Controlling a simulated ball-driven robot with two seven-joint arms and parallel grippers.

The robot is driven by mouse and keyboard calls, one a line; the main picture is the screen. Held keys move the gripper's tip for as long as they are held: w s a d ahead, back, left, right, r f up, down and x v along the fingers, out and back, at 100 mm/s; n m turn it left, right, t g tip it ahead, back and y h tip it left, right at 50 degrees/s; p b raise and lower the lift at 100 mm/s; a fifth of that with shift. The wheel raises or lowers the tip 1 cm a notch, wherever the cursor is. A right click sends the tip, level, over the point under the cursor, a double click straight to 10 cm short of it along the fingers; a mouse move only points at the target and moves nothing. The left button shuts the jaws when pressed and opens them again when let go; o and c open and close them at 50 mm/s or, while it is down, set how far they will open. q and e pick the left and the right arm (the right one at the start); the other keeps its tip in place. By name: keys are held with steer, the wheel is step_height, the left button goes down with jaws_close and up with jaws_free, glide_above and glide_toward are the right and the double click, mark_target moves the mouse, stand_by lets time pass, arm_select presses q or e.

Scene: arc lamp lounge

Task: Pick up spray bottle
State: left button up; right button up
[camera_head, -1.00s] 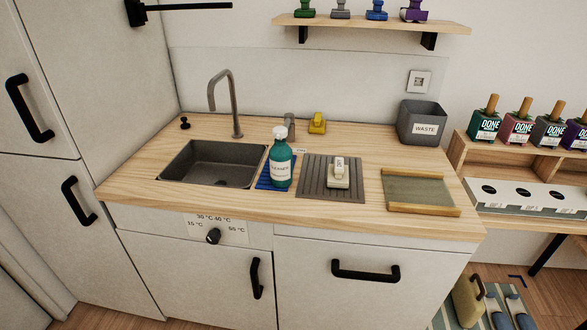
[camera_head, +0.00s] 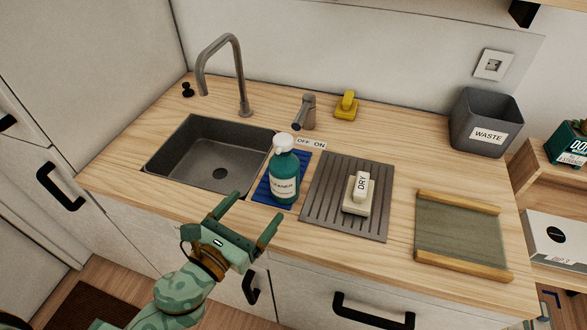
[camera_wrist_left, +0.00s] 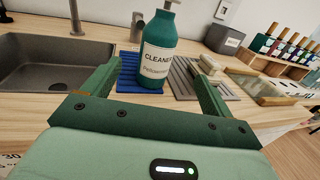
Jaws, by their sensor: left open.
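The spray bottle (camera_head: 284,174) is teal with a white top and a white label reading CLEANER. It stands upright on a blue mat (camera_head: 263,192) between the sink and the grey drying rack. My left gripper (camera_head: 248,213) is open and empty, in front of the bottle near the counter's front edge, apart from it. In the left wrist view the bottle (camera_wrist_left: 158,52) stands ahead between the two open fingers, its top cut off by the frame. My right gripper is not in view.
The sink (camera_head: 180,175) with its tall faucet (camera_head: 240,75) lies left of the bottle. The ribbed rack (camera_head: 325,205) on the right holds a block labelled DRY (camera_head: 359,192). A small grey tap (camera_head: 308,112) and a yellow object (camera_head: 346,106) stand behind. A waste bin (camera_head: 485,120) is far right.

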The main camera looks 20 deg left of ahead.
mark_target(277, 179)
arm_select(q)
steer(key=x, duration=0.3)
steer(key=p+x, duration=0.1)
steer(key=x, duration=0.4)
steer(key=shift+w+r, duration=0.25)
steer(key=shift+w, duration=0.15)
steer(key=shift+w+d, duration=0.2)
steer(key=shift+w, duration=0.35)
steer(key=x, duration=0.5)
steer(key=shift+a, duration=0.1)
steer(key=shift+s, duration=0.1)
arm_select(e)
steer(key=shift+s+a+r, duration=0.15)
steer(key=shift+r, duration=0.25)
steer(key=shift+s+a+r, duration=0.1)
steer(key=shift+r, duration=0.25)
arm_select(q)
steer(key=shift+r, duration=0.1)
steer(key=c, duration=1.4)
